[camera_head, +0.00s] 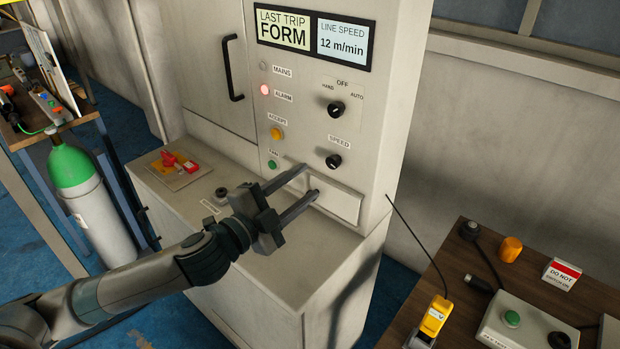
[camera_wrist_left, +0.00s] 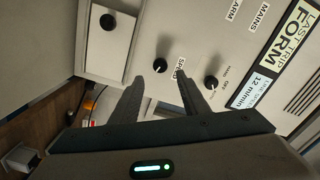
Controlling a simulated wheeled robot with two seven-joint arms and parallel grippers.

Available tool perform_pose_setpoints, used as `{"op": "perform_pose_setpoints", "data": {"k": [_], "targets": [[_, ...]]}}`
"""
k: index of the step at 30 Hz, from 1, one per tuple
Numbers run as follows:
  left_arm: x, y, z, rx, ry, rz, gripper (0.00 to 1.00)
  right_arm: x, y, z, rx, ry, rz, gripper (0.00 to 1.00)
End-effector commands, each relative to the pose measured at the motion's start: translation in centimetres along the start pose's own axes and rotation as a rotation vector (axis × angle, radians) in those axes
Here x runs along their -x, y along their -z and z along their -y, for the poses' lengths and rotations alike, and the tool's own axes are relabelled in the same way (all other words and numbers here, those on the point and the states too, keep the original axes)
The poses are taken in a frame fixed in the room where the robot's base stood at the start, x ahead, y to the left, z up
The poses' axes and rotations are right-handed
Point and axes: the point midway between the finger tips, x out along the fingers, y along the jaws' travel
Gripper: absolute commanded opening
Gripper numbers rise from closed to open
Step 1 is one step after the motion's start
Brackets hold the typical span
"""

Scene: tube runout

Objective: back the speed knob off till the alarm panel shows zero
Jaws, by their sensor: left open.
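The speed knob (camera_head: 333,161) is a small black knob with a white mark, under the SPEED label on the pale cabinet front. It also shows in the left wrist view (camera_wrist_left: 160,66), near the gap between the fingertips. The alarm panel display (camera_head: 314,39) reads "LAST TRIP FORM" and "LINE SPEED 12 m/min". I see no contact with the knob. My right gripper is not in view.
The HAND/OFF/AUTO selector (camera_head: 336,109) sits above the speed knob. The yellow ACCEPT button (camera_head: 277,133) and green FAN button (camera_head: 272,164) are to the left. A white plate (camera_head: 338,204) is below. A wooden bench (camera_head: 455,262) with control boxes stands at right.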

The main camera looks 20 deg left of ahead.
Motion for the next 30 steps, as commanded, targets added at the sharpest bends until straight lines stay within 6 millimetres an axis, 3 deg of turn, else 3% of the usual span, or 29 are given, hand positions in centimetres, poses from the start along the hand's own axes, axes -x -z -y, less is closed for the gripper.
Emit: {"op": "perform_pose_setpoints", "data": {"k": [8, 30], "targets": [[-1.3, 0.0, 0.1, 0.001, 0.002, -0.001, 0.41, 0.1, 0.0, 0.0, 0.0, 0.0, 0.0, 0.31], [-7.8, 0.0, 0.0, 0.0, 0.0, 0.0, 0.41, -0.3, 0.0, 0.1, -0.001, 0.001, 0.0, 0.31]]}}
